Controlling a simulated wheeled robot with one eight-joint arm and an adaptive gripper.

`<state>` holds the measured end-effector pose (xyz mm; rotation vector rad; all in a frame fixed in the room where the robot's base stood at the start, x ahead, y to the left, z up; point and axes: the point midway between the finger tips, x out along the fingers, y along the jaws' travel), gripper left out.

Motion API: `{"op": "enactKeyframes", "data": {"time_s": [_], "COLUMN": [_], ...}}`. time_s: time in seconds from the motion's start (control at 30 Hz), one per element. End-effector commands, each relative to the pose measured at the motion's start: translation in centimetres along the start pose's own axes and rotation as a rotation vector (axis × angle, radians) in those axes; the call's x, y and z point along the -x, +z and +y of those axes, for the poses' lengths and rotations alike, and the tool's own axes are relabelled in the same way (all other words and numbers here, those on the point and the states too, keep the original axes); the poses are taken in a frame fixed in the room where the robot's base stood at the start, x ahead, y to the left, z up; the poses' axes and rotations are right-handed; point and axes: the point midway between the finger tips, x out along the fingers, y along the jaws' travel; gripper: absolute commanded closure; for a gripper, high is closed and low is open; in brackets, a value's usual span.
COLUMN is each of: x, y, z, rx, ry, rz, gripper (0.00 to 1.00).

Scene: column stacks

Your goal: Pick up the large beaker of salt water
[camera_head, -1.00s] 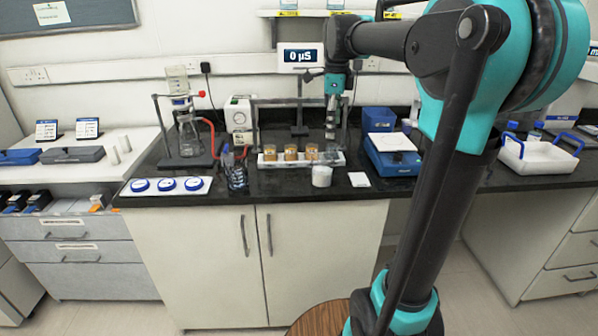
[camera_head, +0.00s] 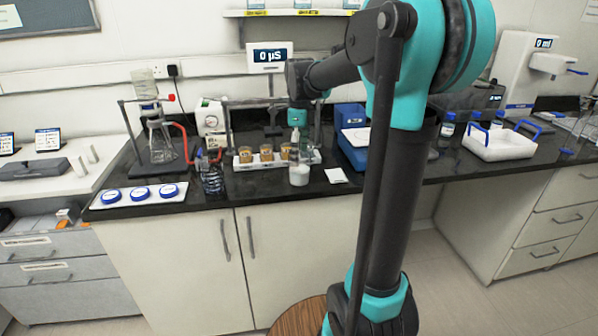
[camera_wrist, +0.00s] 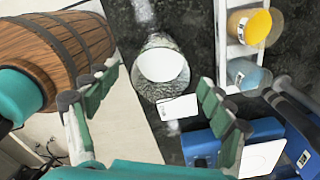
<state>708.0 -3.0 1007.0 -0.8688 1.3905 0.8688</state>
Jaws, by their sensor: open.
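A clear beaker with white contents (camera_head: 299,174) stands upright near the counter's front edge. In the wrist view it shows from above as a round white top inside a glassy wall (camera_wrist: 160,66). I cannot read a label or tell whether it holds salt water. My gripper (camera_head: 297,132) is above it, pointing down. In the wrist view my gripper's two green-padded fingers (camera_wrist: 158,88) are spread wide and empty, with the beaker lying between and beyond them.
A white rack (camera_head: 275,160) with several amber jars stands just behind the beaker. A blue scale (camera_head: 355,150) is to the right, and a white card (camera_head: 336,175) lies nearby. A dark wire-like holder (camera_head: 212,182) and white tray with blue rings (camera_head: 139,193) are left.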

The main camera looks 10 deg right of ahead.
Motion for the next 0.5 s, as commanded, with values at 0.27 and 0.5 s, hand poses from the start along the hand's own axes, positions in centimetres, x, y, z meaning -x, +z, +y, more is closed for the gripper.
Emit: {"op": "enactKeyframes", "data": {"time_s": [0.27, 0.5], "x": [-3.0, -5.2], "y": [0.3, 0.2], "z": [0.0, 0.0], "rx": [0.0, -0.001], "ry": [0.0, -0.002], "rz": [0.0, 0.0], "gripper": [0.18, 0.18]}}
